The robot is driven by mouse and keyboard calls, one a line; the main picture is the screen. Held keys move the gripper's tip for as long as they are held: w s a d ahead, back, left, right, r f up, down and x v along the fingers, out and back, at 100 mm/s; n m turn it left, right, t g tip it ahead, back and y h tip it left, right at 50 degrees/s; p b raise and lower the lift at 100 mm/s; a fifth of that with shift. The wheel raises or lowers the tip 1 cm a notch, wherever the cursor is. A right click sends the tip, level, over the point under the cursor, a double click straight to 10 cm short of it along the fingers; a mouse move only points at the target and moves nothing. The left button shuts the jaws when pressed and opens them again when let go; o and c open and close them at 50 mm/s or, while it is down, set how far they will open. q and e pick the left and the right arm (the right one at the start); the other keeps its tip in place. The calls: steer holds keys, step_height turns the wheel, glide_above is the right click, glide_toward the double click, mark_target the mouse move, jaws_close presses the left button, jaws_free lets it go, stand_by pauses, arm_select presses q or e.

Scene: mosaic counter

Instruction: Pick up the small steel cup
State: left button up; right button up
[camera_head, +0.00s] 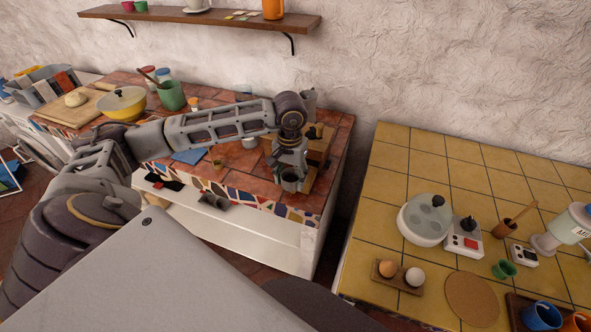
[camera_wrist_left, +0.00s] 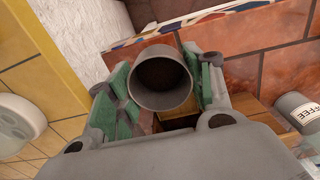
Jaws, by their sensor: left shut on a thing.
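The small steel cup (camera_head: 291,181) is grey, with its open mouth showing, near the right end of the terracotta-tiled counter. In the left wrist view, the cup (camera_wrist_left: 162,84) sits between the green-padded fingers, its round mouth and dark inside facing the camera. My left gripper (camera_head: 289,166) reaches over the counter and is shut on the cup. The left gripper's fingers (camera_wrist_left: 163,90) are on both sides of its wall in the wrist view. The cup's base is hidden, so I cannot tell whether it touches the counter. My right gripper is not in view.
A wooden block or box (camera_head: 318,144) stands just behind the gripper. A grey coffee canister (camera_wrist_left: 298,112) is close by in the wrist view. A green pot (camera_head: 172,96) and yellow pot (camera_head: 122,105) stand further left. A yellow-tiled counter (camera_head: 395,180) lies right, across a gap.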

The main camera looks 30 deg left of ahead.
arm_select(q)
steer(key=s+d+b, duration=0.2)
steer(key=s, duration=0.7)
steer(key=shift+s+d, duration=0.15)
steer(key=shift+s, duration=0.05)
